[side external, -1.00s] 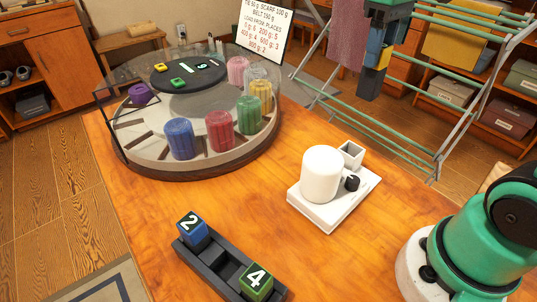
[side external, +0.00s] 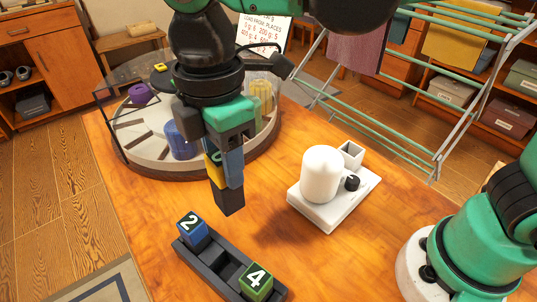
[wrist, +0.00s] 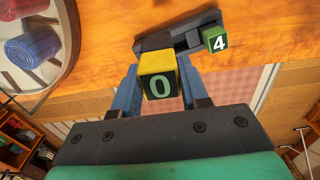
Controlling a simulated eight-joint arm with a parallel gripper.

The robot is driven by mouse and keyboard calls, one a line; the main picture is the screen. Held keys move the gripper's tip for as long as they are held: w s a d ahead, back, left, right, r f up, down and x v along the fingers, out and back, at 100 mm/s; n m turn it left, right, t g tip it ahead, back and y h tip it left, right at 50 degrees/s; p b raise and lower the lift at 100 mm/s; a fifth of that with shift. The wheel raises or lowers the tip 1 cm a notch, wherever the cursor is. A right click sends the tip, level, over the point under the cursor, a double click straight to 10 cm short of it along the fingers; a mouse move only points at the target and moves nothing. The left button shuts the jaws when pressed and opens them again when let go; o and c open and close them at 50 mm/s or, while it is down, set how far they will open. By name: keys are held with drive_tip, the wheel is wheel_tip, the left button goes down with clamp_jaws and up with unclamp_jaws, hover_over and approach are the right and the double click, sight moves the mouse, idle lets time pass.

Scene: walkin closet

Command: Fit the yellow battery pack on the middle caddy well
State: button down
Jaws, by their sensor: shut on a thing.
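The yellow battery pack (wrist: 158,64), with a dark face marked 0, sits between the blue fingers of my gripper (wrist: 157,88), which is shut on it. In the side view the pack (side external: 212,172) is mostly hidden by the fingers of my gripper (side external: 226,190), above the table. The dark caddy (side external: 221,270) lies below and in front. Its one end well holds a blue pack marked 2 (side external: 191,229), the other a green pack marked 4 (side external: 257,281); the middle well is empty. In the wrist view the held pack covers part of the caddy (wrist: 182,32).
A white device with a cylinder (side external: 320,174) stands right of my gripper. A round glass-covered carousel (side external: 140,160) with coloured rolls stands behind it, partly hidden by my arm. A drying rack (side external: 400,150) is at the back right. Table between caddy and white device is clear.

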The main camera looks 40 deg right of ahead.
drive_tip(key=s+a+f+n, duration=0.2)
drive_tip(key=s+a+f, duration=0.1)
drive_tip(key=f, duration=0.2)
drive_tip(key=shift+a+f+n, duration=0.2)
drive_tip(key=shift+a+n, duration=0.1)
drive_tip(key=shift+a, duration=0.1)
drive_tip(key=shift+f, duration=0.15)
idle(1.0)
drive_tip(key=shift+f, duration=0.85)
drive_tip(key=shift+f, duration=0.15)
drive_tip(key=shift+f, duration=0.85)
drive_tip(key=shift+f, duration=0.15)
idle(0.4)
drive_tip(key=shift+f, duration=0.7)
